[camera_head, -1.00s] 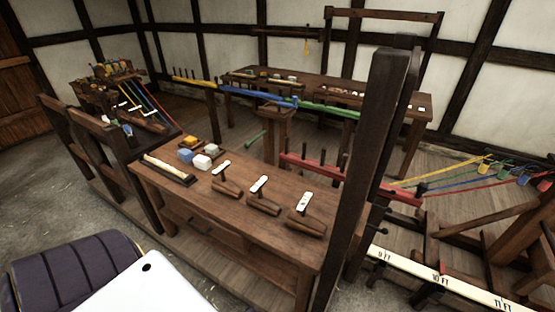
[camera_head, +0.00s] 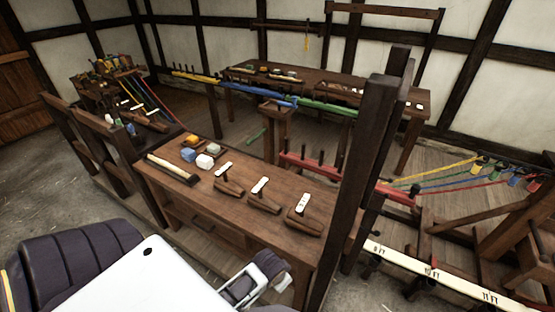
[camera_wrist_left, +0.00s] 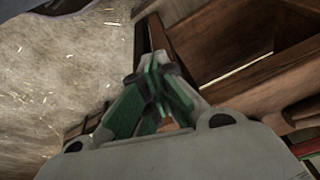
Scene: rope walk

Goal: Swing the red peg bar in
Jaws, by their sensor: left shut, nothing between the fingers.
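The red peg bar (camera_head: 318,168) has several dark upright pegs and runs behind the middle bench. A thick dark post hides part of it, and its right end shows past the post. The blue peg bar (camera_head: 262,91), yellow peg bar (camera_head: 197,77) and green peg bar (camera_head: 328,107) lie farther back, roughly in a line. My left gripper (camera_wrist_left: 158,80) has green fingers, shut and empty, in the left wrist view; dark timber is beyond it. A red strip at that view's lower right cannot be identified.
The bench (camera_head: 245,214) holds wooden blocks with white plates. A dark upright post (camera_head: 350,190) stands at its right end. A marked white rail (camera_head: 430,272) lies at the lower right. Coloured ropes (camera_head: 450,176) run at the right. Floor at the left is clear.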

